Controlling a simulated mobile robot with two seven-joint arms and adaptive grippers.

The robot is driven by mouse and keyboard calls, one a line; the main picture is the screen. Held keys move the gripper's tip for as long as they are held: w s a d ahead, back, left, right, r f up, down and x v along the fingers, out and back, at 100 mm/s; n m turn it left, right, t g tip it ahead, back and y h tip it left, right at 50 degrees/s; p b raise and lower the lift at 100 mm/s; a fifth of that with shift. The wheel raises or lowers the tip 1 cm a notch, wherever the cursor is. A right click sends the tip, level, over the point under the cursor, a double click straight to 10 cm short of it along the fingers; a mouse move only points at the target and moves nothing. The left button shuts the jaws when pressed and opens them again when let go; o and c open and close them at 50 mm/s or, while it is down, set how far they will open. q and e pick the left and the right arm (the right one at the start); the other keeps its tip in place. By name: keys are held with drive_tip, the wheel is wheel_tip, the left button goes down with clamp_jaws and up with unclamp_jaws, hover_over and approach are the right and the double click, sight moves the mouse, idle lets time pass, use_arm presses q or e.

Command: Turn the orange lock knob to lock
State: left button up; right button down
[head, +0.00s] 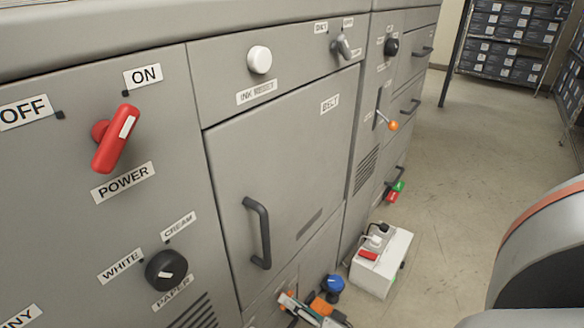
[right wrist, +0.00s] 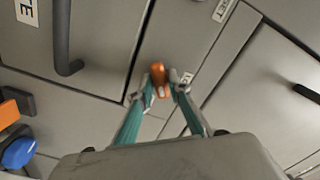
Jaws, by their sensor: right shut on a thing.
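The orange lock knob (right wrist: 160,77) shows in the right wrist view between the fingertips of my right gripper (right wrist: 162,90). The gripper is shut on it, with a teal finger on either side. A pale mark shows on the knob's near end. In the head view the orange knob (head: 283,297) is a small patch low on the grey cabinet, partly hidden by my right gripper (head: 291,302). A small label (right wrist: 188,77) sits beside the knob, too small to read. My left gripper is not in view.
A blue knob (head: 333,283) and an orange block (head: 320,306) are close to my right gripper. A dark door handle (head: 257,233) is above. A white box (head: 381,268) stands on the floor to the right. Open floor (head: 450,170) lies farther right.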

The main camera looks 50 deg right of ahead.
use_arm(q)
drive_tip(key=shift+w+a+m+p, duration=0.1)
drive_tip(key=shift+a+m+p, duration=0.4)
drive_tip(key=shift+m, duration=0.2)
use_arm(e)
drive_tip(key=n, duration=1.1)
drive_tip(key=shift+s, duration=0.1)
drive_tip(key=c, duration=1.9)
unclamp_jaws()
drive_tip(key=s, duration=0.8)
drive_tip(key=s+d, duration=0.1)
drive_tip(key=s, duration=0.3)
